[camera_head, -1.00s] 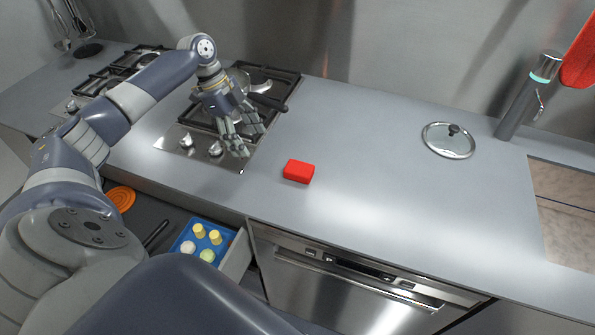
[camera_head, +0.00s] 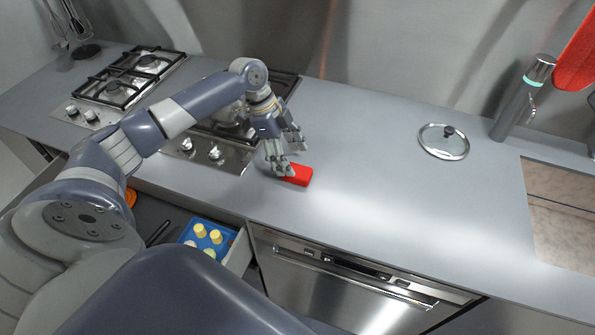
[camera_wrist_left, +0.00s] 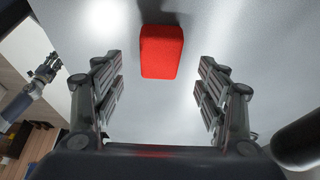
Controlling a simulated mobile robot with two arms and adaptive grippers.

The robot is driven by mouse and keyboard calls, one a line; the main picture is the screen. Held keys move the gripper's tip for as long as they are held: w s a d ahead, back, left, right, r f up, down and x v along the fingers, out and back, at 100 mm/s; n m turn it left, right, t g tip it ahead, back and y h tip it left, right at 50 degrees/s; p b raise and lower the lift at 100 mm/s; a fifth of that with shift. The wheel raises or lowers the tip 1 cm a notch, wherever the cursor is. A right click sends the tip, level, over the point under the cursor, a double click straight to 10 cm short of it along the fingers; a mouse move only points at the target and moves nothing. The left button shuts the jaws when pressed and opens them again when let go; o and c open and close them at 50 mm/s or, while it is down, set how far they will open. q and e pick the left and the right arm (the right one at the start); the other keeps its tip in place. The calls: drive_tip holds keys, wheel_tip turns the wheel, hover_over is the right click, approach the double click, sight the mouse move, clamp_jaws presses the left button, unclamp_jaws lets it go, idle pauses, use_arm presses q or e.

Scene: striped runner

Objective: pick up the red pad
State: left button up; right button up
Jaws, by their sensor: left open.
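The red pad (camera_head: 299,175) lies flat on the grey counter, to the right of the stove. In the left wrist view the red pad (camera_wrist_left: 161,51) shows ahead of the fingers, between their lines, with clear gaps to both sides. My left gripper (camera_head: 285,160) is at the pad's left end in the head view, and its fingers hide part of that end. In the wrist view the left gripper (camera_wrist_left: 163,88) is open and empty. I cannot tell whether a finger touches the pad. My right gripper is not seen in the head view.
A gas stove (camera_head: 212,150) stands left of the pad. Below, an open drawer holds a blue tray (camera_head: 187,236) with yellow items. The counter right of the pad is clear.

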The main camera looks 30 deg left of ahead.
sight(298, 170)
use_arm(q)
drive_tip(key=p+x, duration=0.1)
drive_tip(key=x, duration=0.3)
drive_tip(key=shift+f, duration=0.1)
drive_tip(key=c, duration=1)
drive_tip(key=shift+c, duration=0.2)
